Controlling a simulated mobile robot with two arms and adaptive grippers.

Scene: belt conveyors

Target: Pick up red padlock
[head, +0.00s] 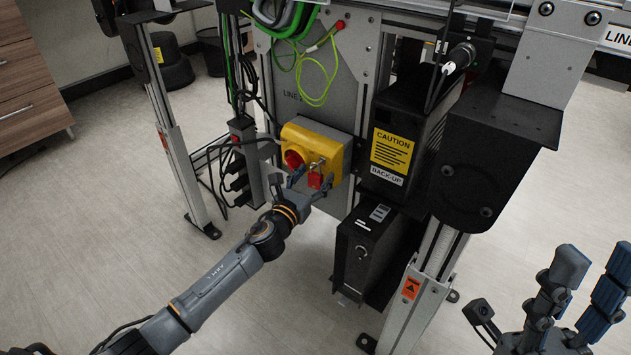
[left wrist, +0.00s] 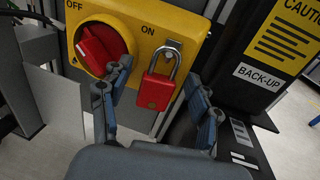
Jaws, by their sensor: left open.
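The red padlock (head: 314,180) hangs by its silver shackle from a hasp on the yellow switch box (head: 333,146). In the left wrist view the padlock (left wrist: 156,92) hangs below the ON label, right of the red rotary knob (left wrist: 101,45). My left gripper (head: 311,183) is open, with one finger on each side of the padlock in the picture; I see no contact. In the left wrist view its fingers (left wrist: 160,92) frame the padlock with gaps on both sides. My right gripper (head: 592,268) is at the lower right, its fingers apart and empty, far from the padlock.
Black back-up units with a caution label (head: 392,149) stand right of the switch box. A power strip with cables (head: 244,160) is on its left. Green cables (head: 318,75) hang above. Metal conveyor legs (head: 425,285) flank the area. The floor at front left is clear.

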